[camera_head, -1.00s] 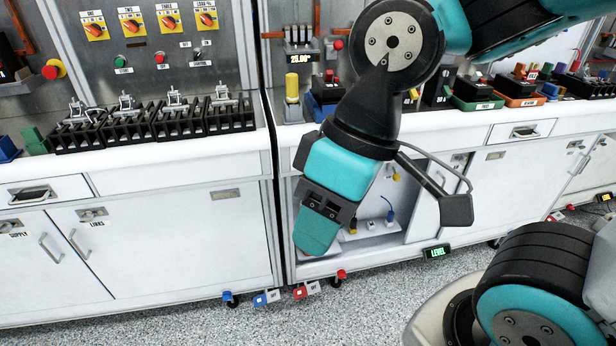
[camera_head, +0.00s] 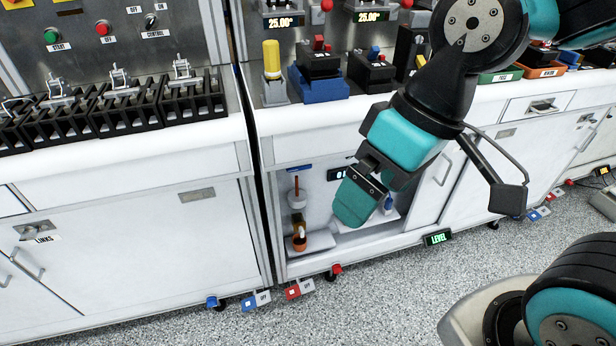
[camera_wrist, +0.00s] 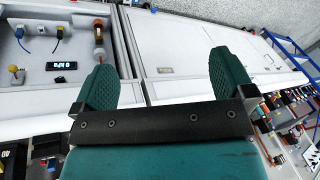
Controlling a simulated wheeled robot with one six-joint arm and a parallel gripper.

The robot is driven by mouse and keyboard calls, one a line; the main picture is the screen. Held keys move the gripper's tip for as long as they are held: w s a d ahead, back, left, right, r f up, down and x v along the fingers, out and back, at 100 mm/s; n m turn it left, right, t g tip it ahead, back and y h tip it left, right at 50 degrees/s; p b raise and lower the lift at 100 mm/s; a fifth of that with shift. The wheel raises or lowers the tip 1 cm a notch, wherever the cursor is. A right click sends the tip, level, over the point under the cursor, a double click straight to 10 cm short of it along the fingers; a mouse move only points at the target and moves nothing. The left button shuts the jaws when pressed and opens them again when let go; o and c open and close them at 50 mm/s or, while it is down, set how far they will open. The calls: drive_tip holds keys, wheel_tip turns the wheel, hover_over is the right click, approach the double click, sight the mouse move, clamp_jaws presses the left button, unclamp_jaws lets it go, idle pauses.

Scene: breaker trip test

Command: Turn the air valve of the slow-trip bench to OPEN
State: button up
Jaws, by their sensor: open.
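I cannot tell which is the air valve, and no OPEN mark is readable. In the head view, my gripper (camera_head: 357,203) hangs in front of the bay and hides much of it. The blue fitting (camera_head: 388,203) shows just right of it. In the wrist view my gripper (camera_wrist: 168,82) is open and empty, its two fingers wide apart.
A white column with an orange-brown base (camera_head: 299,238) stands at the bay's left. The white worktop (camera_head: 330,117) overhangs the bay. Red and blue foot tags (camera_head: 292,291) lie low by the casters. The speckled floor in front is clear.

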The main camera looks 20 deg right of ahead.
drive_tip(key=w+d+f+m+t+h+b, duration=0.1)
drive_tip(key=w+d+f+b, duration=0.2)
drive_tip(key=f+b, duration=0.65)
drive_tip(key=w+d+f+m+h+b, duration=0.1)
drive_tip(key=w+d+f+m+b, duration=0.15)
drive_tip(key=f+b, duration=0.7)
drive_tip(key=w+d+f+m+t+h+b, duration=0.1)
drive_tip(key=w+d+f+b, duration=0.3)
drive_tip(key=f, duration=1)
drive_tip(key=w+d+f+n+t+h+b, duration=0.35)
drive_tip(key=w+d+f+b, duration=0.3)
drive_tip(key=f+b, duration=0.4)
drive_tip(key=w+r+n+t+h, duration=0.2)
drive_tip(key=w+n+t+h, duration=0.25)
drive_tip(key=w+n, duration=0.6)
drive_tip(key=w+a+r+n+t+y, duration=0.2)
drive_tip(key=a+n+t+y, duration=0.15)
drive_tip(key=a+n, duration=0.45)
drive_tip(key=w+a+r+n+t+y, duration=0.1)
drive_tip(key=a+r+n+t+y, duration=0.25)
drive_tip(key=n, duration=0.85)
drive_tip(key=w+a+f+p, duration=0.1)
drive_tip(key=w+p, duration=1.6)
drive_tip(key=p, duration=0.2)
drive_tip(key=shift+w+a+f+p, duration=0.15)
drive_tip(key=shift+w+f+p, duration=0.05)
drive_tip(key=shift+f+p, duration=0.1)
